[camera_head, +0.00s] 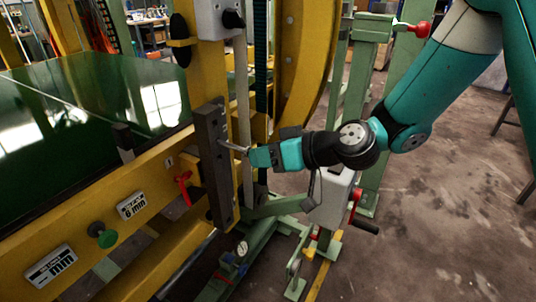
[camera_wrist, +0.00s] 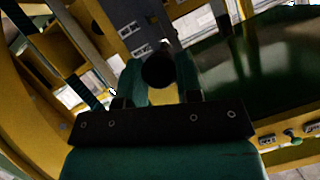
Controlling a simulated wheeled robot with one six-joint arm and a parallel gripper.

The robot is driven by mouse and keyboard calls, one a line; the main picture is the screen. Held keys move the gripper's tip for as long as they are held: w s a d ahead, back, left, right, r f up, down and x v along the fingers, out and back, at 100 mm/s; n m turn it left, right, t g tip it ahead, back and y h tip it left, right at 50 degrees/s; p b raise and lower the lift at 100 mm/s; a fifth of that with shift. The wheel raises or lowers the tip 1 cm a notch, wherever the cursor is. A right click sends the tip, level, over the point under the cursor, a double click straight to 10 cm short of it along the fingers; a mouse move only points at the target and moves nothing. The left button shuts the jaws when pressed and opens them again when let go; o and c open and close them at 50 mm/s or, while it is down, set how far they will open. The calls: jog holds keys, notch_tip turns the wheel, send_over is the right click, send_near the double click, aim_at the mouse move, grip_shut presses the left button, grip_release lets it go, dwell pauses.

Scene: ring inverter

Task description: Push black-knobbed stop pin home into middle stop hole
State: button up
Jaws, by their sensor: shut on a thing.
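The stop pin's black knob (camera_wrist: 158,70) sits between the two teal fingers of my gripper (camera_wrist: 161,77) in the wrist view. In the head view my gripper (camera_head: 255,156) is shut on the knob end, and the pin's bare metal shank (camera_head: 233,147) points left toward the upright dark stop bar (camera_head: 215,175). The shank's tip meets or lies very close to the bar's face. I cannot tell how deep it is in, or which hole it is at. The knob and fingers hide the hole in the wrist view.
Yellow frame beams (camera_head: 155,185) carry the bar, with a red lever (camera_head: 183,187) and a green knob (camera_head: 102,235) to its left. A curved yellow ring (camera_head: 303,60) rises behind my gripper. A grey box with a crank (camera_head: 332,195) stands below my wrist. Open floor lies right.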

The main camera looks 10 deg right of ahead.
jog(key=shift+w+a+p, duration=0.3)
jog(key=shift+w+a, duration=0.5)
jog(key=shift+a, duration=0.25)
jog(key=shift+w+a+p, duration=0.35)
jog(key=shift+w+a, duration=0.4)
jog(key=shift+a, duration=0.25)
jog(key=shift+w+a+p, duration=0.3)
jog(key=shift+w+a, duration=0.5)
jog(key=shift+a, duration=0.25)
jog(key=o, duration=1)
jog(key=b+v, duration=0.2)
jog(key=v, duration=1.5)
jog(key=shift+d+r, duration=0.15)
jog(key=shift+d, duration=0.05)
jog(key=s+r+g+h+p, duration=0.2)
jog(key=s+r+p, duration=0.1)
jog(key=s, duration=0.3)
jog(key=s+r+g+h+p, duration=0.2)
jog(key=s+r+h+p, duration=0.1)
jog(key=s, duration=0.4)
jog(key=s+d+r+m+g+h+p, duration=0.1)
jog(key=s+r+g+h+p, duration=0.1)
jog(key=s+r+p, duration=0.3)
jog(key=shift+s+r+g+h+p, duration=0.15)
jog(key=shift+s+g+h+p, duration=0.15)
jog(key=shift+s+g, duration=0.5)
